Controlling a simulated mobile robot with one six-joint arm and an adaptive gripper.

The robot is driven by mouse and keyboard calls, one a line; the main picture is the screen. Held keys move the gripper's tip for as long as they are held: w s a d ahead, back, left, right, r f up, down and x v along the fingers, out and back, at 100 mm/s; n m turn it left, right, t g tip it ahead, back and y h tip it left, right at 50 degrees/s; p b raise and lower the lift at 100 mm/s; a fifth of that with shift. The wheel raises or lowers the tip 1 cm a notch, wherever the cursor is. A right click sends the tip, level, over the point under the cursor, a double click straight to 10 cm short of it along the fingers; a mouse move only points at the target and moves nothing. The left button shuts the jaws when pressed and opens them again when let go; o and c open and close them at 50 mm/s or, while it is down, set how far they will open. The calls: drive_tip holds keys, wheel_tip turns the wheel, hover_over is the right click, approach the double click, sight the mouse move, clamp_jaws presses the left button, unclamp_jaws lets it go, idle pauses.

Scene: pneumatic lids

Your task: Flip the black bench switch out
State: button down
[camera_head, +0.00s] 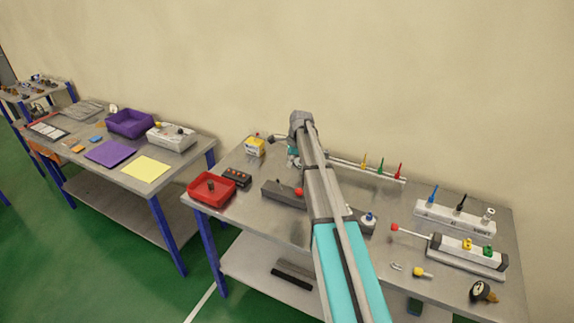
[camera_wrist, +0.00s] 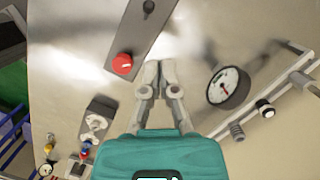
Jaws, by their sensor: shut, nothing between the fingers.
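My gripper (camera_wrist: 160,68) is shut and empty above the bench in the wrist view, its fingertips close together. A small black knob or lever (camera_wrist: 148,7) stands on a grey plate (camera_wrist: 141,33) at the top edge of that view, beyond the fingertips and apart from them. I cannot tell surely that it is the black bench switch. A round red knob (camera_wrist: 122,63) is at the near end of the same plate, left of the fingertips. In the head view a long dark grey block (camera_head: 280,192) lies left of my arm, with a red knob (camera_head: 299,191) at its right end.
A round gauge (camera_wrist: 229,87) and a rail with fittings (camera_wrist: 265,107) are right of my gripper. A grey device (camera_wrist: 98,118) is at lower left. In the head view, a red bin (camera_head: 197,195) and white manifold (camera_head: 435,218) with upright levers stand on the bench.

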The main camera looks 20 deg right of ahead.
drive_tip(key=w+a+r+p, duration=0.1)
drive_tip(key=w+r+p, duration=0.2)
drive_tip(key=r+p, duration=0.4)
drive_tip(key=shift+w+a+r, duration=0.15)
drive_tip(key=shift+a+r, duration=0.1)
drive_tip(key=shift+a, duration=0.1)
idle(0.5)
drive_tip(key=s+a+f+n+b, duration=0.3)
drive_tip(key=s+n, duration=0.3)
drive_tip(key=s, duration=0.6)
drive_tip(key=s+a+f+n+h+b, duration=0.1)
drive_tip(key=s+a+f+n+b, duration=0.2)
drive_tip(key=s, duration=0.9)
drive_tip(key=s+a+f+n+h+b, duration=0.1)
drive_tip(key=s+a+f+n+b, duration=0.2)
drive_tip(key=s+a+n, duration=0.3)
drive_tip(key=s+f+n, duration=0.1)
drive_tip(key=s+n, duration=0.4)
drive_tip(key=s, duration=0.1)
drive_tip(key=shift+a+b, duration=0.3)
drive_tip(key=shift+a, duration=0.05)
